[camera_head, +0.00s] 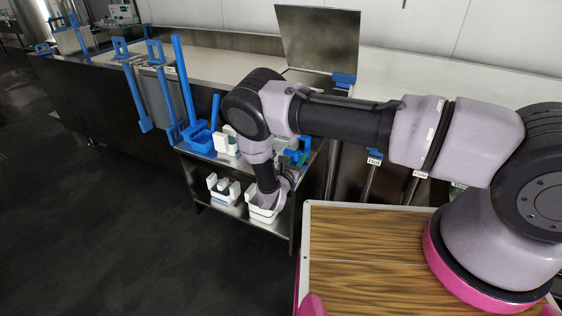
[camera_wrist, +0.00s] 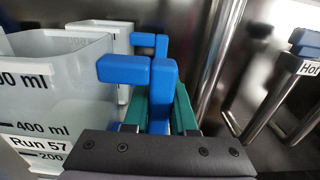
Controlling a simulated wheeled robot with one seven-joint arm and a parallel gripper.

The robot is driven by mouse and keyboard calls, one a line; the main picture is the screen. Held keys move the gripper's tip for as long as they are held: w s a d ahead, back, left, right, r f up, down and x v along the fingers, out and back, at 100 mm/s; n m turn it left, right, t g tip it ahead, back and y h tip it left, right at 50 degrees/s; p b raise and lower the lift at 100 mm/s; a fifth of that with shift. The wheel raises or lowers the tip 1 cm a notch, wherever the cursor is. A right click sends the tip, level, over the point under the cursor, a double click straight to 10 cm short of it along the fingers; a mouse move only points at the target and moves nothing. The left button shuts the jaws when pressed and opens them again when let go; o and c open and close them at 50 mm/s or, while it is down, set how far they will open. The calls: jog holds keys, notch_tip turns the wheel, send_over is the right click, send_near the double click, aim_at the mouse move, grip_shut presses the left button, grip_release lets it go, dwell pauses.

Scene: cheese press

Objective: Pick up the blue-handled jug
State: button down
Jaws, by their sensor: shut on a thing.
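The blue-handled jug (camera_wrist: 45,95) is at the left of the wrist view. It is a whitish measuring jug with ml marks and a "Run 57" label. Its blue handle (camera_wrist: 124,69) reaches right from the rim and bends down. My gripper (camera_wrist: 168,100), with teal fingers, is shut on the handle's downward part. The jug looks roughly upright; its base is out of the wrist view, so I cannot tell whether it touches the shelf. In the head view my arm largely hides the jug and gripper.
A second jug (camera_wrist: 104,32) with a blue handle stands just behind. White containers (camera_head: 222,190) sit on the lower shelf of the metal stand (camera_head: 270,228). Metal pipes, one labelled Hot (camera_wrist: 310,68), are to the right. The floor at left is clear.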

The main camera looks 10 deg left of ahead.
dwell(0.8)
notch_tip(320, 180, up, 32)
dwell(1.7)
dwell(0.4)
